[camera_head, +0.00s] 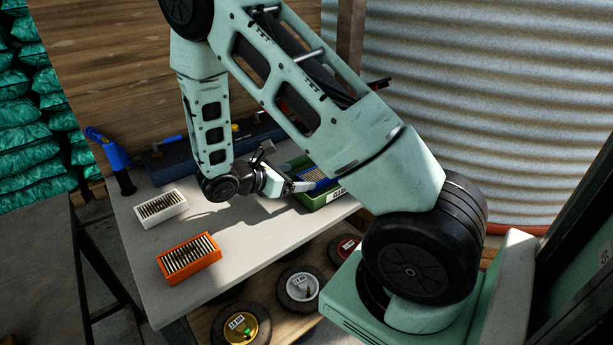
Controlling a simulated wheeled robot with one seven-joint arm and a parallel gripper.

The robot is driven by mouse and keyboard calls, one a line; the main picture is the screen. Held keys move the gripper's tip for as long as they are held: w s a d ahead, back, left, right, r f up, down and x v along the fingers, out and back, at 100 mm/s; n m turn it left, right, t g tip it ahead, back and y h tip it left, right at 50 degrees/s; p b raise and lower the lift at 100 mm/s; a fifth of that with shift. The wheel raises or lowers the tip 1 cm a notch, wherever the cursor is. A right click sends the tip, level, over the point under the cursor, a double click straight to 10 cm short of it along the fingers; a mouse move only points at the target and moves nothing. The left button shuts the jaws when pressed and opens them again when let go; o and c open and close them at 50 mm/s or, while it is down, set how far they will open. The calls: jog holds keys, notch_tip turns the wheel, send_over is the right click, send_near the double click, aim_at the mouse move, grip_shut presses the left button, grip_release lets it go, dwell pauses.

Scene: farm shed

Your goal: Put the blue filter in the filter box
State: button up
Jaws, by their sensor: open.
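The blue filter (326,183) shows as a blue edge with pale pleats, within the walls of the green filter box (323,201) at the table's right end. The box has a label with dark lettering on its near side. My arm hides much of both, so I cannot tell whether the filter rests flat on the bottom. My gripper (308,186) is at the box's left side, its fingers reaching toward the blue filter. The fingers are open; whether they touch the filter is too small to tell.
A white filter (162,207) and an orange filter (189,257) lie on the grey table (240,236). A blue-handled tool (112,152) stands at the far left corner, and a dark blue toolbox (167,164) at the back. Round lidded items (298,288) sit on a shelf below.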

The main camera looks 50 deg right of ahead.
jog(key=v, duration=0.6)
jog(key=shift+w+a+r, duration=0.1)
jog(key=shift+a+r, duration=0.05)
jog(key=shift+r, duration=0.1)
jog(key=shift+a, duration=0.3)
jog(key=s+a+r+m+t+y, duration=0.1)
jog(key=s+a+r+m+y, duration=0.1)
jog(key=s+a, duration=0.4)
jog(key=s+a+r+m+t+y, duration=0.1)
jog(key=s+a+r+m+y, duration=0.2)
jog(key=s+a+y, duration=0.4)
jog(key=s+a+r+m+t+y, duration=0.1)
jog(key=s+a, duration=0.5)
jog(key=a, duration=1)
notch_tip(320, 180, up, 3)
jog(key=m+y, duration=0.1)
jog(key=y, duration=0.2)
jog(key=shift+s+a+m+y, duration=0.15)
jog(key=shift+s+m+y, duration=0.15)
notch_tip(320, 180, up, 7)
jog(key=p, duration=0.7)
jog(key=shift+r+p, duration=0.2)
jog(key=shift+p, duration=0.1)
